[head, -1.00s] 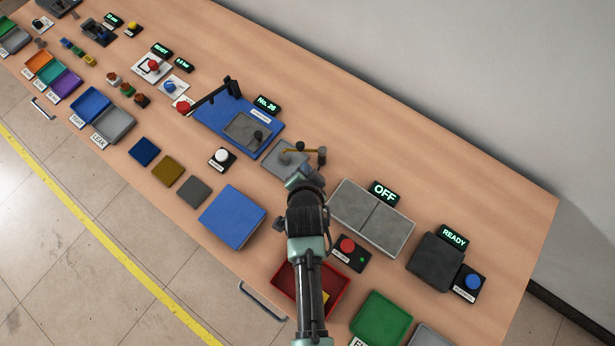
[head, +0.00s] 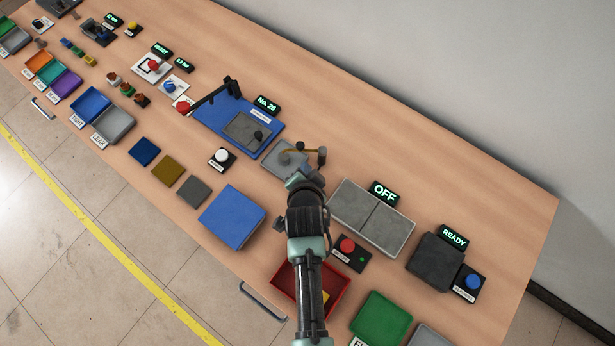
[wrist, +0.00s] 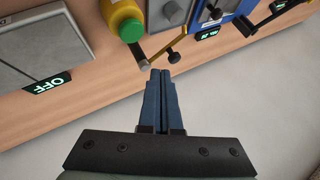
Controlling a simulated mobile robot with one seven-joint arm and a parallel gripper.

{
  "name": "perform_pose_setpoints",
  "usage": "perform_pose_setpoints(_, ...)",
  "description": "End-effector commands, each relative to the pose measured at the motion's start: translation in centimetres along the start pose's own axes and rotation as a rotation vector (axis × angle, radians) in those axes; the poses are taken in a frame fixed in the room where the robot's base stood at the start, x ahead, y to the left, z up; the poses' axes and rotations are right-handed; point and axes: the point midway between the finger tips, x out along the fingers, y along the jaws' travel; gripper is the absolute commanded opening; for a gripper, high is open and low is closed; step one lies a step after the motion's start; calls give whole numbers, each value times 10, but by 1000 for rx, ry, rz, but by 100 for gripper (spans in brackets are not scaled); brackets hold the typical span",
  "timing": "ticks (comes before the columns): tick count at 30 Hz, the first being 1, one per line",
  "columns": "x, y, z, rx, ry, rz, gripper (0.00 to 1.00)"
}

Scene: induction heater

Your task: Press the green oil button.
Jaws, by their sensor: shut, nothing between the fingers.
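A yellow, rounded container (wrist: 121,12) with a round green top (wrist: 131,30) stands at the top of the wrist view, left of my fingers. The green top looks like the oil button. My gripper (wrist: 160,74) is shut and empty, its blue-grey fingers together. The tips are apart from the green top in the picture, below and right of it. A brass-coloured lever with dark knobs (wrist: 173,56) lies just beyond the tips. In the head view my arm covers the yellow container, and my fingertips are hard to make out.
A grey plate (head: 370,216) with an OFF display (head: 385,193) lies right of my arm. A red button (head: 347,245) with a small green dot beside it is near my forearm. A blue fixture (head: 214,127) stands to the left. The table's back strip is clear.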

Motion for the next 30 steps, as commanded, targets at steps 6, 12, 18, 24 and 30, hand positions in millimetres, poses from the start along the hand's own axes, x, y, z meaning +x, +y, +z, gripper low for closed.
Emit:
perform_pose_setpoints(6,0,0,-1,1,1,1,0)
perform_pose_setpoints(12,-5,-2,-6,3,4,6,0)
perform_pose_setpoints(18,-15,-9,-13,4,3,6,0)
perform_pose_setpoints(24,-24,-16,-18,3,1,3,0)
perform_pose_setpoints(30,-27,-19,-20,1,-1,1,0)
